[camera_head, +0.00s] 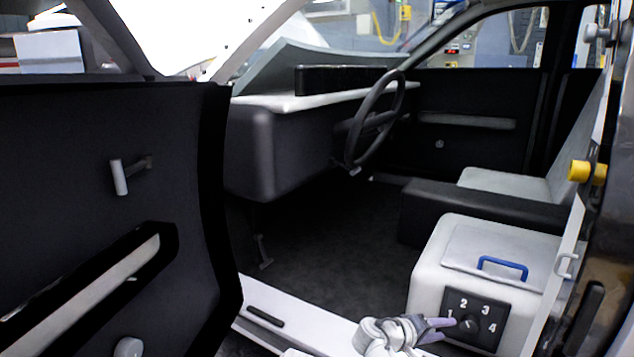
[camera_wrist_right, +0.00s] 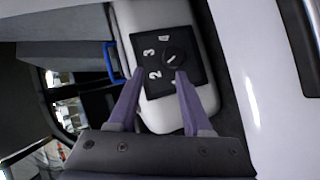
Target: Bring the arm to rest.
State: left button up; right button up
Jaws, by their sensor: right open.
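My left gripper is not in view.
The white box (camera_head: 430,273) has a lid with a blue handle (camera_head: 503,268). The open car door (camera_head: 80,200) stands at the left. A steering wheel (camera_head: 357,130) is farther in. The door sill (camera_head: 290,308) runs below, and a pillar with a yellow knob (camera_head: 586,172) is at the right.

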jog(key=s+a+f+n+g+y+p, duration=0.1)
jog(key=s+a+f+g+y+p, duration=0.15)
jog(key=s+a+y+p, duration=0.5)
jog(key=s+a+f+g+y+p, duration=0.2)
jog(key=s+a+g+y, duration=0.2)
jog(key=s+a, duration=0.8)
jog(key=w+a+r+p, duration=0.1)
jog(key=a+r+p, duration=0.1)
jog(key=r+p, duration=1.6)
jog(key=w+a+r+p, duration=0.2)
jog(key=r+p, duration=1.7)
jog(key=shift+r, duration=0.4)
